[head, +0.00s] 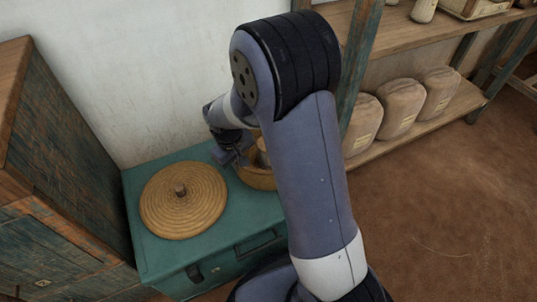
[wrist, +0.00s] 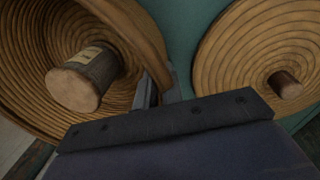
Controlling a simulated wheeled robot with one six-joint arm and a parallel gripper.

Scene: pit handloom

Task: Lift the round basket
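The round basket (head: 256,178) is woven and tan. In the head view it is at the back right of the green chest, partly hidden behind my arm. In the wrist view the basket (wrist: 32,60) fills the left side, with a wooden cylinder (wrist: 84,80) bearing a pale label inside it. My gripper (head: 232,158) is at the basket's left rim. In the wrist view my gripper's fingers (wrist: 158,90) are at the near rim, seemingly one on each side of the wall. Whether they press on it is not clear.
A round woven lid (head: 184,207) with a knob lies on the green chest (head: 150,255), left of the basket. A wooden cabinet (head: 60,170) stands at the left, a white wall behind. A shelf (head: 415,125) with several wrapped bundles (head: 397,105) is at the right. The brown floor at right is clear.

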